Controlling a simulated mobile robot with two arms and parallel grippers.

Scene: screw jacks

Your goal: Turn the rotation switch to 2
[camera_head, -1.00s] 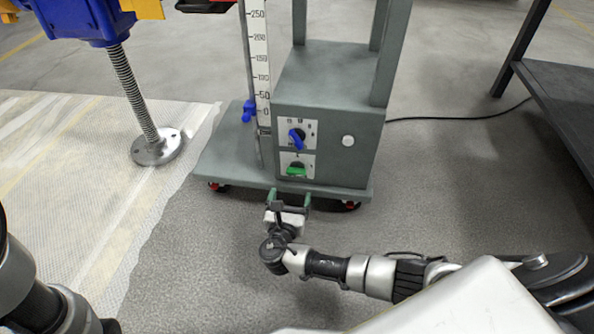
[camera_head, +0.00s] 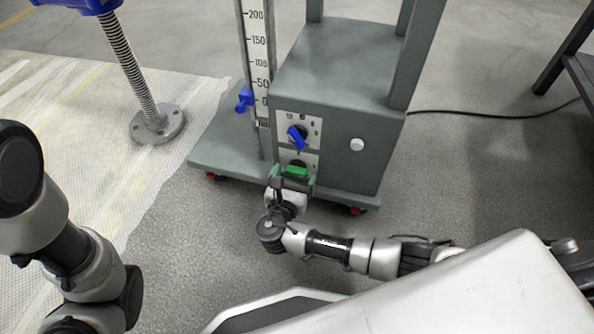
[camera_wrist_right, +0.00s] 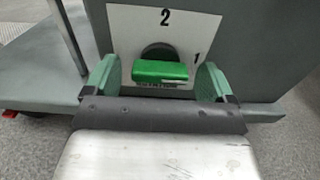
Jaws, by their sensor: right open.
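The rotation switch (camera_head: 297,170) is a green bar handle on a round black base, low on the grey cart's box. In the right wrist view the handle (camera_wrist_right: 160,72) lies level on a white plate (camera_wrist_right: 121,22), with a "2" above it and a "1" to its right. My right gripper (camera_head: 291,180) is in front of the switch. Its green-tipped fingers are open, one on each side of the handle, and a gap shows at each side in the wrist view (camera_wrist_right: 159,80). The plate's lower print is partly hidden. My left gripper is out of view.
A blue knob (camera_head: 296,138) on a numbered plate sits just above the green switch. A white button (camera_head: 357,144) is to its right. The cart's base (camera_head: 228,158) juts out at the left, and a blue-topped screw jack (camera_head: 157,122) stands further left.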

